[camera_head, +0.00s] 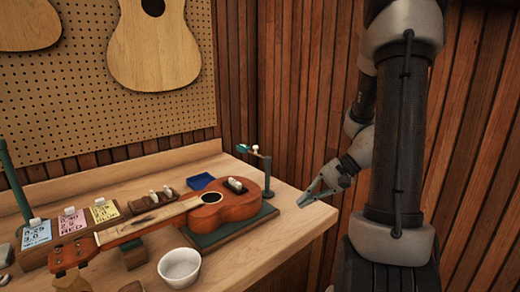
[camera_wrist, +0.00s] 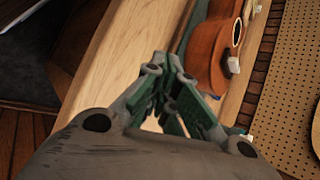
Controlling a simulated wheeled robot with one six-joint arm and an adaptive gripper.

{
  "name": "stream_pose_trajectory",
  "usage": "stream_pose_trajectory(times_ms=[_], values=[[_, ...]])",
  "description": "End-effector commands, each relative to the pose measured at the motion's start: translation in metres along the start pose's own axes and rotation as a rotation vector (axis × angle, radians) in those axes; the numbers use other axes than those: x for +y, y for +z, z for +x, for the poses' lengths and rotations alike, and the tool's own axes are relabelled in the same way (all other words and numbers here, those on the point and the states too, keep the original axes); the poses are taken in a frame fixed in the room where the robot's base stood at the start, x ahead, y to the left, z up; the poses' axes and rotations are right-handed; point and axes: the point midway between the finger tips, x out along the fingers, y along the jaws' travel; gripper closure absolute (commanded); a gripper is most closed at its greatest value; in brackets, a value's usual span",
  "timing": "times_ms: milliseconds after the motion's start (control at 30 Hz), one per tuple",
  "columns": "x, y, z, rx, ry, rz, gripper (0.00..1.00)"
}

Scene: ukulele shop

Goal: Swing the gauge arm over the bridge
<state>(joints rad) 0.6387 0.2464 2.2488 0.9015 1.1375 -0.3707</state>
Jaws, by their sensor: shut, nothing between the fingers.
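The ukulele (camera_head: 228,208) lies on a green-topped cradle (camera_head: 250,226) on the bench. Its dark bridge (camera_head: 235,185) carries a pale block. Behind its body stands a green gauge post (camera_head: 268,178). The gauge arm (camera_head: 250,151) sticks out from the post top toward the left, with a white and teal end, behind and above the bridge rather than over it. My gripper (camera_head: 305,201) is at the bench's right edge, right of the ukulele and apart from it, shut and empty. In the wrist view my gripper (camera_wrist: 180,88) points along the bench beside the ukulele (camera_wrist: 212,52).
A white bowl (camera_head: 179,268) stands in front of the ukulele. A blue tray (camera_head: 201,181) and a wooden block with pale pegs (camera_head: 153,200) lie behind it. Coloured cards (camera_head: 72,222) stand at left. Bare bench top (camera_head: 290,215) lies between the ukulele and my gripper. A pegboard (camera_head: 80,110) hangs behind.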

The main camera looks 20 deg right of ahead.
Motion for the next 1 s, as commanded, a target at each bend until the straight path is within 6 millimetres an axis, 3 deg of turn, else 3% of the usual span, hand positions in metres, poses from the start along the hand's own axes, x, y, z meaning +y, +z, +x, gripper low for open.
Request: stream_pose_trajectory(times_ms=[100,200,300,400,500,1000], values=[[-0.030,-0.054,0.011,0.055,-0.263,0.037,1.00],[-0.065,-0.101,0.007,0.155,-0.468,-0.006,1.00],[-0.107,-0.134,-0.008,0.277,-0.626,-0.109,1.00],[-0.144,-0.152,-0.033,0.407,-0.734,-0.235,1.00],[-0.158,-0.156,-0.042,0.478,-0.772,-0.325,1.00],[-0.160,-0.154,-0.041,0.500,-0.759,-0.397,1.00]])
